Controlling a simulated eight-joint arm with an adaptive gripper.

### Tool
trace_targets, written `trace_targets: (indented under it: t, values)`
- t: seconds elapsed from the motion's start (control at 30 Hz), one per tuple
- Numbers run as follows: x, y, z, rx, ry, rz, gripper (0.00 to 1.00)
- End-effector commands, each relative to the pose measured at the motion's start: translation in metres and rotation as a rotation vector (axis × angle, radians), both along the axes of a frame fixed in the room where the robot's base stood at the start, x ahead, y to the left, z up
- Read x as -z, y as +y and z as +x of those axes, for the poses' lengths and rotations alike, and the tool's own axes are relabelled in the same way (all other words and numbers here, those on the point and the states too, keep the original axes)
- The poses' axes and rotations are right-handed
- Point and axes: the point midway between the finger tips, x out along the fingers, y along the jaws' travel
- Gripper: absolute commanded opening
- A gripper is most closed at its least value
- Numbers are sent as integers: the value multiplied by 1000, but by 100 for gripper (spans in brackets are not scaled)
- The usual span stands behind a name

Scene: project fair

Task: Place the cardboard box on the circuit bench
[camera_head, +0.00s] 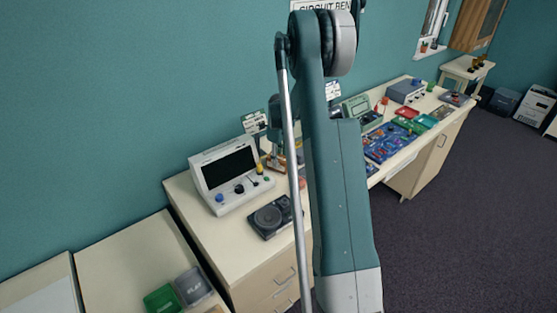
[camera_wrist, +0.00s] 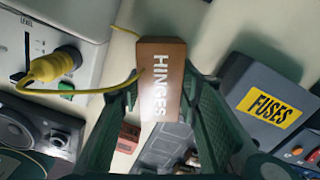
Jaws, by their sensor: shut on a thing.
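A brown cardboard box (camera_wrist: 162,62) marked "HINGES" is between the fingers of my gripper (camera_wrist: 162,98) in the wrist view. The gripper is shut on it. In the head view my arm hides the gripper and the box. The bench with a pale top (camera_head: 222,247) runs along the wall, under a partly covered sign (camera_head: 318,7) reading "CIRCUIT BEN". Its pale surface also shows below the box in the wrist view (camera_wrist: 126,52). I cannot tell whether the box touches it.
A white instrument (camera_head: 232,176) and a dark device (camera_head: 270,217) stand on the bench's near part. Blue boards (camera_head: 388,142) and coloured trays lie farther along. In the wrist view, a yellow cable (camera_wrist: 50,70) runs left of the box, and a grey "FUSES" case (camera_wrist: 268,100) sits right.

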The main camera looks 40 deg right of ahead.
Motion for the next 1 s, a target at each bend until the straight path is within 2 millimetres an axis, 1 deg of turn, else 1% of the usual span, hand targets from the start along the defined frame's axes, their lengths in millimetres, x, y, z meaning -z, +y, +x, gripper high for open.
trace_targets:
  t: [0.17, 0.2, 0.3, 0.77, 0.87, 1.0]
  values:
    - [4, 0, 0, 0, 0, 0, 18]
    - [4, 0, 0, 0, 0, 0, 36]
    - [3, 0, 0, 0, 0, 0, 48]
    - [0, 0, 0, 0, 0, 0, 48]
    - [-4, 0, 0, 0, 0, 0, 48]
    - [-17, 0, 0, 0, 0, 0, 48]
